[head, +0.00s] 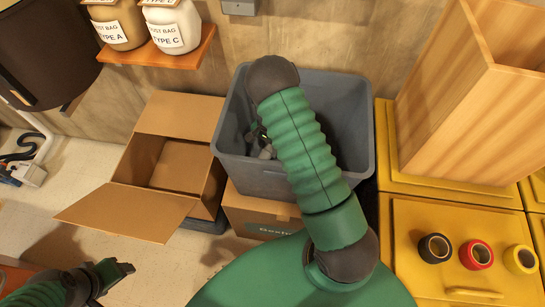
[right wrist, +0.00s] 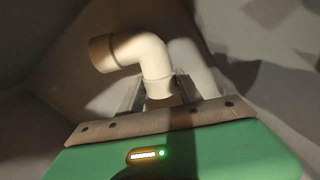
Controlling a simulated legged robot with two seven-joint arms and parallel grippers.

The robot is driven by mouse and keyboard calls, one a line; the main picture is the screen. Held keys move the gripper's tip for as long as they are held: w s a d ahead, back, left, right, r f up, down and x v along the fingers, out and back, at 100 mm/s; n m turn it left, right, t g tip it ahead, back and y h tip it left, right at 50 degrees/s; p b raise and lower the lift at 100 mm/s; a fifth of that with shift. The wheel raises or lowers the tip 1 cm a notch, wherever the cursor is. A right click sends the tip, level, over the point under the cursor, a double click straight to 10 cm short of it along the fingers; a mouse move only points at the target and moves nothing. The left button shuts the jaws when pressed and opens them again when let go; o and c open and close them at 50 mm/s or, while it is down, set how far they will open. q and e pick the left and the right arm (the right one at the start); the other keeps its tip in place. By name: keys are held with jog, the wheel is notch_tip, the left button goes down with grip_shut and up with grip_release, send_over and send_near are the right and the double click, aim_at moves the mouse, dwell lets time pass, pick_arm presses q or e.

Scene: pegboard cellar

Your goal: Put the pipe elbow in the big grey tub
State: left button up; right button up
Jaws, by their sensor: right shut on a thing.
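The pipe elbow (right wrist: 148,55) is a white bent tube with a collared open end, seen in the right wrist view. My right gripper (right wrist: 158,92) is shut on its lower end. The big grey tub (head: 345,165) stands at the centre of the head view. My right arm reaches over it, and the right gripper (head: 262,142) shows small inside the tub's outline, partly hidden behind the arm. The elbow cannot be made out clearly there. My left gripper (head: 117,270) is at the lower left, away from the tub; its jaw opening is unclear.
An open cardboard box (head: 170,165) stands left of the tub, and a closed carton (head: 255,212) sits in front. Yellow cabinets (head: 410,210) at the right hold a wooden bin (head: 465,110) and tape rolls (head: 476,254). A shelf (head: 165,57) with jars hangs upper left.

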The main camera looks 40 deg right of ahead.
aim_at(269, 154)
notch_tip(269, 154, down, 3)
jog(key=shift+f+b, duration=0.15)
jog(key=shift+b, duration=0.2)
jog(key=shift+f, duration=0.25)
grip_shut()
jog(key=shift+a+r, duration=0.1)
jog(key=shift+r, duration=0.05)
jog(key=o, duration=1)
grip_release()
jog(key=o, duration=0.4)
jog(key=shift+f, duration=0.2)
jog(key=shift+c, duration=0.2)
jog(key=shift+r, duration=0.1)
